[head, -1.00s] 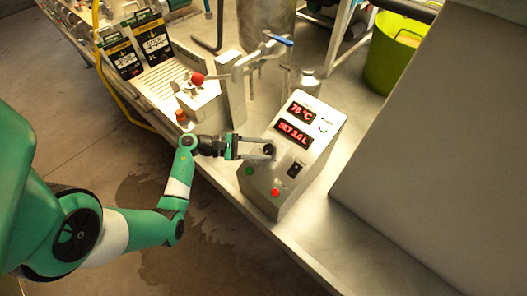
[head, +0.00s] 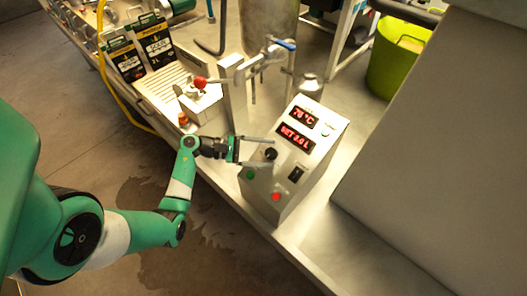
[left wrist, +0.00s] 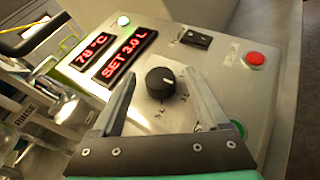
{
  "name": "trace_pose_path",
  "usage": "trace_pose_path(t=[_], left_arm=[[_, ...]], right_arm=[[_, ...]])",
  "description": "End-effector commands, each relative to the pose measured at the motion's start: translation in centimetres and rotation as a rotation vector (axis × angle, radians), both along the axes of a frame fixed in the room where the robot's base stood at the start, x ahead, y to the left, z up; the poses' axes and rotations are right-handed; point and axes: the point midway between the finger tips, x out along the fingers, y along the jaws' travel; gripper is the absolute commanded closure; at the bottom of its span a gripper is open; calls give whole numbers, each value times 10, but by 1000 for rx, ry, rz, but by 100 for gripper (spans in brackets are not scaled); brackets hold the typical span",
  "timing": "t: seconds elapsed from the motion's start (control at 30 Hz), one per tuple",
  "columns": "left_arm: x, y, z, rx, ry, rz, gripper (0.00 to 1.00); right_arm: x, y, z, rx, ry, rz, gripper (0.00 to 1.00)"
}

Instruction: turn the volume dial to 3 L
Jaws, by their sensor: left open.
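The black volume dial (head: 270,154) sits on the sloped face of the metal control box (head: 285,195). In the left wrist view the dial (left wrist: 160,82) has a white pointer mark on top, and the set display (left wrist: 129,55) reads "SET 3.0 L". My left gripper (head: 262,153) is open, and its two fingers (left wrist: 160,85) lie on either side of the dial, apart from it in the wrist view. My right gripper is in neither view.
The box also carries a temperature display (head: 303,115), a black switch (head: 295,174), a red button (head: 276,197) and a green button (head: 250,174). A lever with a red knob (head: 200,82) stands left behind. A green bucket (head: 398,60) stands at the back right.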

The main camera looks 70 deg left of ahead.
Motion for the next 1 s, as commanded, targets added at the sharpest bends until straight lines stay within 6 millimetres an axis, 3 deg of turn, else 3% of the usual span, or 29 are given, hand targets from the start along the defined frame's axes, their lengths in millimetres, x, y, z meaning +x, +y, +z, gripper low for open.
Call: trace_pose_path(t=[0.17,0.5,0.6,1.0], left_arm=[[-14,6,3,1,0,4,23],[-87,31,16,1,0,7,23],[-100,35,18,0,-1,3,23],[-108,37,20,0,0,0,23]], right_arm=[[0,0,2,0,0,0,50],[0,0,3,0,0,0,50],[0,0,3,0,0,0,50],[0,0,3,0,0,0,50]])
